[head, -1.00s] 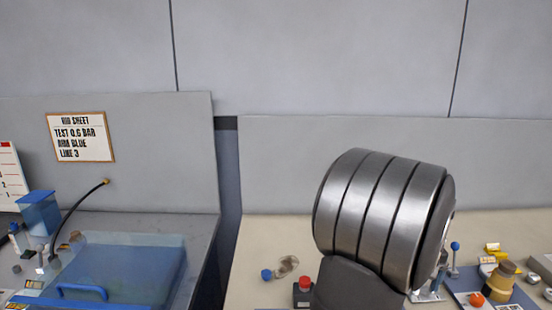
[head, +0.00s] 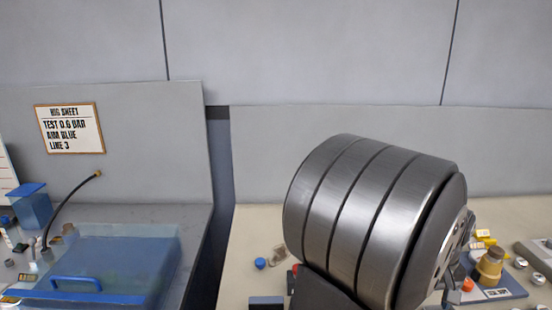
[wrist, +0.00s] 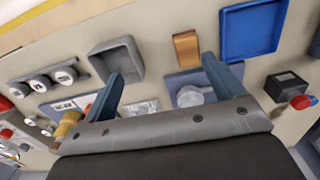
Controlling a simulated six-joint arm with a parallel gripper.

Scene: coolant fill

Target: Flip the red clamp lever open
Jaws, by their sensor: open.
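I cannot pick out the red clamp lever with certainty in either view. My gripper (wrist: 162,66) is open and empty in the wrist view, its two blue-grey fingers apart above the bench. Between and beyond the fingers, a blue-grey plate with a silver round fitting (wrist: 190,96) is partly hidden by the right finger. In the head view my large metal wrist hides the middle of the bench and the fingers.
A grey tray (wrist: 118,62), a brown block (wrist: 187,47) and a blue tray (wrist: 253,30) lie beyond the fingers. In the head view a lidded blue basin (head: 110,262) stands left, across a gap.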

